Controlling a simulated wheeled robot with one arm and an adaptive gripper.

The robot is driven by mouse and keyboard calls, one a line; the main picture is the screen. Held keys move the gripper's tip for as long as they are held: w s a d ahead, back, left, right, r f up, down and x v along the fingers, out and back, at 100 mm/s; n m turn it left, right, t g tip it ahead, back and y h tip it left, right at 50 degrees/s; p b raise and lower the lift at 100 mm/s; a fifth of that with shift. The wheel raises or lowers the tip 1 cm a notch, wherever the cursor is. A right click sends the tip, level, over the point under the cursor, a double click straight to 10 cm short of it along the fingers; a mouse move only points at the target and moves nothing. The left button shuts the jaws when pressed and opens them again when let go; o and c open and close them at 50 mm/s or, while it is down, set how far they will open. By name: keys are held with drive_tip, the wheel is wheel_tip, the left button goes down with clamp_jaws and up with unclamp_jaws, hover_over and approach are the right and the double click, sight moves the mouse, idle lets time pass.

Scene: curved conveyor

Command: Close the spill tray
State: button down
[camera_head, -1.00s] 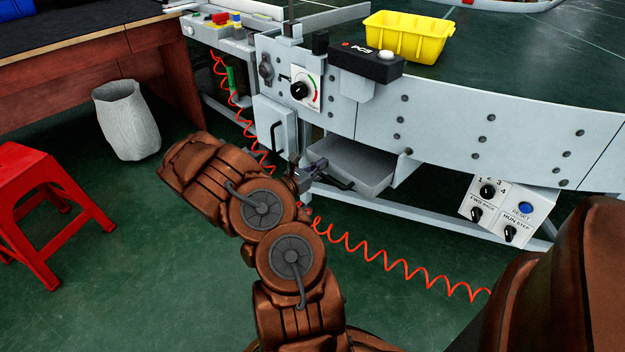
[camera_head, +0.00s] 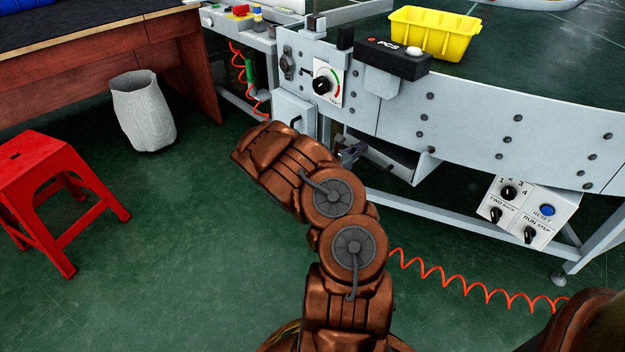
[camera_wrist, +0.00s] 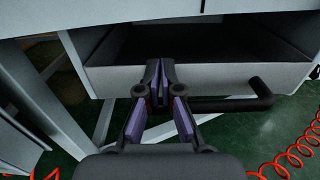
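The spill tray (camera_head: 400,166) is a grey drawer with a dark inside, under the conveyor's side panel. It is partly pulled out. In the wrist view its pale front (camera_wrist: 215,82) lies across the upper middle, and the dark inside shows above it. Its black bar handle (camera_wrist: 235,103) is on the front, with its left part hidden by my fingers. My gripper (camera_wrist: 160,72) has its purple-padded fingertips together at the tray front, left of the handle's visible part. I see nothing held between them. In the head view my gripper (camera_head: 354,152) is small, beside the tray handle.
The conveyor panel (camera_head: 470,133) overhangs the tray, with a control box (camera_head: 528,211) below right. A coiled red cable (camera_head: 470,288) hangs near the floor. A red stool (camera_head: 50,185) and a grey bin (camera_head: 143,112) stand left. The green floor between is clear.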

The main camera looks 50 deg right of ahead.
drive_tip(key=shift+s+d+r, duration=0.2)
drive_tip(key=shift+s+r, duration=0.05)
drive_tip(key=w+a+p, duration=0.2)
drive_tip(key=a+p, duration=0.2)
drive_tip(key=a, duration=1)
drive_tip(key=shift+w+a+f, duration=0.15)
drive_tip(key=shift+f, duration=0.1)
drive_tip(key=s+a+r+m+g+y+p, duration=0.25)
drive_tip(key=s+r+m+p, duration=0.2)
drive_tip(key=r, duration=0.65)
drive_tip(key=s+a+r+m+g+y+p, duration=0.15)
drive_tip(key=s+a+r+m+p, duration=0.3)
drive_tip(key=r, duration=0.55)
drive_tip(key=s+a+r+m+g+y+p, duration=0.1)
drive_tip(key=s+a+r+m+g+p, duration=0.25)
drive_tip(key=r, duration=0.75)
drive_tip(key=s+a+r+m+t+y+p, duration=0.1)
drive_tip(key=a+r+y+p, duration=0.3)
drive_tip(key=a, duration=0.7)
drive_tip(key=s+a+r+m+t+y+p, duration=0.1)
drive_tip(key=s+a+r+t+y+p, duration=0.3)
drive_tip(key=a+r+p, duration=0.4)
drive_tip(key=s+a+r+m+t+y+p, duration=0.2)
drive_tip(key=a+r+p, duration=0.5)
drive_tip(key=a, duration=0.7)
drive_tip(key=s+t+y+p, duration=0.1)
drive_tip(key=y, duration=0.1)
drive_tip(key=shift+s+a+y, duration=0.15)
drive_tip(key=shift+a+y, duration=0.15)
drive_tip(key=shift+y, duration=0.1)
